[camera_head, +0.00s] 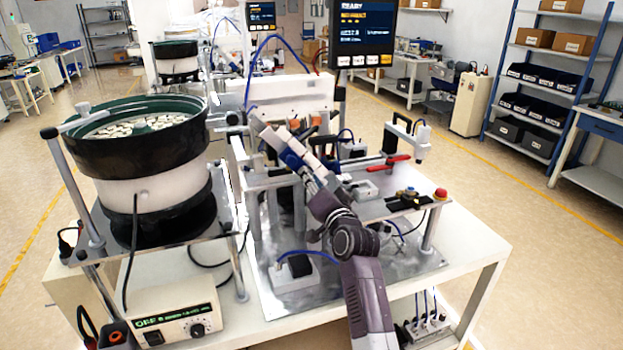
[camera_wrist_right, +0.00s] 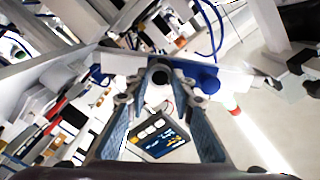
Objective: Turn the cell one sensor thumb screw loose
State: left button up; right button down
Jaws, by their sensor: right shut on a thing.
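My right arm reaches up from the bottom right in the head view. Its gripper (camera_head: 264,132) is at the sensor area of the cell, just right of the bowl feeder. In the right wrist view the two fingers close around a dark round knob (camera_wrist_right: 160,77), which looks like the thumb screw. The gripper is shut on it. The arm and fingers hide the screw in the head view, and its thread does not show. A blue round part (camera_wrist_right: 208,80) sits just right of the fingertips. My left gripper is not in view.
The black and white bowl feeder (camera_head: 140,190) stands close on the left, above a controller box (camera_head: 178,318) reading OFF. A display (camera_head: 362,34) hangs behind the cell. A red-handled clamp (camera_head: 397,160) and a red button (camera_head: 441,194) are on the right. Blue hoses loop above.

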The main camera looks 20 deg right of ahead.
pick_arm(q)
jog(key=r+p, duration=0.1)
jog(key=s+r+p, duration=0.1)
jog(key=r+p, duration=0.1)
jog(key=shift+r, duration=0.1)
pick_arm(e)
jog(key=n, duration=1.4)
jog(key=shift+a+r, duration=0.1)
jog(key=shift+r, duration=0.05)
jog(key=c, duration=2)
grip_release()
jog(key=o, duration=0.3)
jog(key=shift+w+f, duration=0.2)
jog(key=shift+w, duration=0.05)
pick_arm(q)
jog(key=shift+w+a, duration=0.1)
pick_arm(e)
jog(key=shift+o, duration=0.2)
jog(key=shift+s, duration=0.15)
jog(key=s, duration=1.1)
jog(key=shift+s+d, duration=0.25)
jog(key=shift+s, duration=0.15)
